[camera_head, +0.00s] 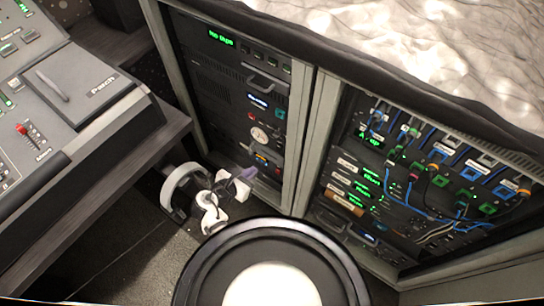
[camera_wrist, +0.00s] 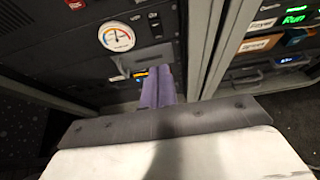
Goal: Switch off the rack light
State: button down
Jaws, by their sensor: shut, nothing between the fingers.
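My gripper (camera_head: 246,176) is shut and empty, with its purple-grey fingers pointing at the lower part of the left rack (camera_head: 235,100). In the wrist view the closed fingers (camera_wrist: 157,85) reach up to the rack front, just below and right of a small panel (camera_wrist: 140,73) with an orange-lit part. That panel also shows in the head view (camera_head: 264,158), just above my fingertips. I cannot tell whether the fingers touch it. The fingers hide part of the panel. No clearly labelled rack light switch is readable in either view.
A round dial gauge (camera_head: 260,135) sits above the panel. The right rack (camera_head: 400,190) holds many cables and green displays. A mixing console (camera_head: 60,100) with a red fader stands at left on a dark desk (camera_head: 120,165). Grey frame posts (camera_head: 316,140) separate the racks.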

jog(key=shift+s+a+f+t+b, duration=0.1)
jog(key=shift+s+f+t+b, duration=0.05)
jog(key=shift+f+t+b, duration=0.2)
jog(key=r+x, duration=0.1)
jog(key=x, duration=1.2)
jog(key=shift+w+d, duration=0.4)
jog(key=shift+w, duration=0.05)
jog(key=shift+f, duration=0.1)
jog(key=shift+w+d+p, duration=0.1)
jog(key=shift+w+p, duration=0.05)
jog(key=shift+p, duration=0.25)
jog(key=shift+r+p, duration=0.8)
jog(key=shift+p, duration=0.2)
